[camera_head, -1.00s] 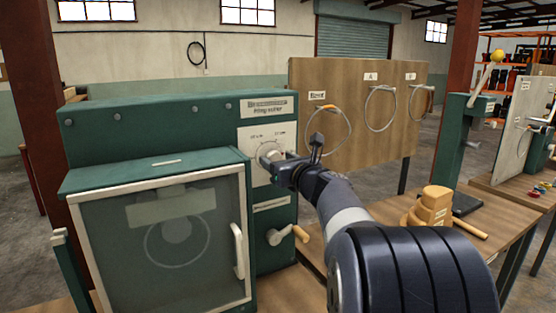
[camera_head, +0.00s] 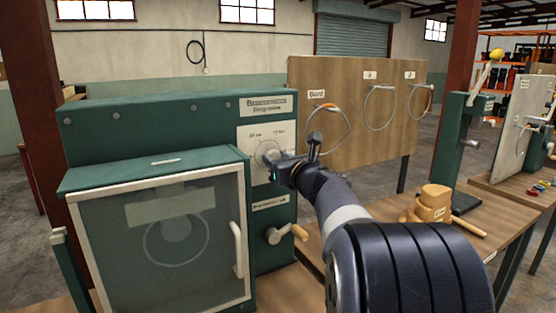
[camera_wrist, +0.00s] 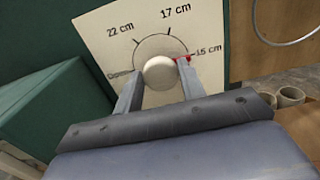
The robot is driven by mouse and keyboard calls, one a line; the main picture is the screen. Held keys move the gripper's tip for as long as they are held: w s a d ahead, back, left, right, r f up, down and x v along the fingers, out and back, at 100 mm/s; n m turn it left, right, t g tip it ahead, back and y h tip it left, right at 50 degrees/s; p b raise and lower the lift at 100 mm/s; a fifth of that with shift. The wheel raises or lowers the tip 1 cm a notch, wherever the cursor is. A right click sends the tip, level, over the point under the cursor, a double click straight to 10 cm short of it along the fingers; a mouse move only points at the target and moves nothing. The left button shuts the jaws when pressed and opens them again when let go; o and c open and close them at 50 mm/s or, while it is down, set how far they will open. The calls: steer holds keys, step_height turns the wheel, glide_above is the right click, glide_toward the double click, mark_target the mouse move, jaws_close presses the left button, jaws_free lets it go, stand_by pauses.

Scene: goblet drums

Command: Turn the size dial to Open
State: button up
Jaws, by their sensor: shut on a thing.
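The size dial (camera_wrist: 160,72) is a round pale knob on a cream plate (camera_wrist: 105,40) of the green machine. In the head view the dial (camera_head: 268,151) is partly hidden by my gripper (camera_head: 273,163). The wrist view shows marks for 22 cm, 17 cm and 15 cm, and a label at the left, partly covered by a finger and hard to read. A red pointer (camera_wrist: 183,59) sits at the right, beside the 15 cm mark. My gripper (camera_wrist: 159,78) has one finger on each side of the knob and is shut on it.
Below the dial is a crank with a wooden handle (camera_head: 299,232). A glazed door with a pale handle (camera_head: 237,249) is at the left. A wooden board with hanging rings (camera_head: 345,100) stands behind at the right.

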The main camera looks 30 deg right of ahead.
steer(key=shift+f+n+b, duration=0.15)
steer(key=shift+n+b, duration=4)
steer(key=shift+n, duration=1.8)
steer(key=shift+f+n+b, duration=0.2)
steer(key=shift+n+b, duration=4)
steer(key=shift+n, duration=1.8)
steer(key=shift+f+n+b, duration=0.15)
steer(key=shift+n+b, duration=4)
steer(key=shift+n, duration=1.8)
